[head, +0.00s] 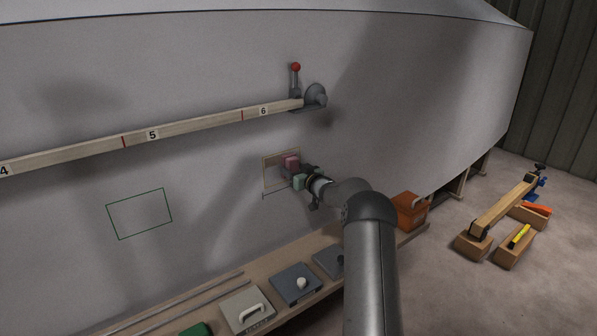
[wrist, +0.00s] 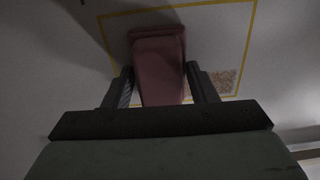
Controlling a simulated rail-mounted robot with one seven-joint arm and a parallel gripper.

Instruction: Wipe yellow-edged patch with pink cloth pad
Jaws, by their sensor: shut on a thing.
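The pink cloth pad (head: 292,162) is held in my gripper (head: 297,172) in front of the hull. In the wrist view the pad (wrist: 158,60) sits between the two dark fingers of my gripper (wrist: 159,76), which are shut on it. The yellow-edged patch (wrist: 104,38) is on the hull behind the pad. In the head view the patch (head: 270,175) is partly hidden by my gripper. A speckled brown area (wrist: 224,80) shows inside the patch at its lower right, beside the right finger. I cannot tell whether the pad touches the hull.
A green-edged patch (head: 139,213) is on the hull to the left. A numbered wooden batten (head: 190,126) runs above, ending near a red-knobbed lever (head: 296,68). A shelf (head: 210,293) below holds several pads and tools, and an orange box (head: 411,210).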

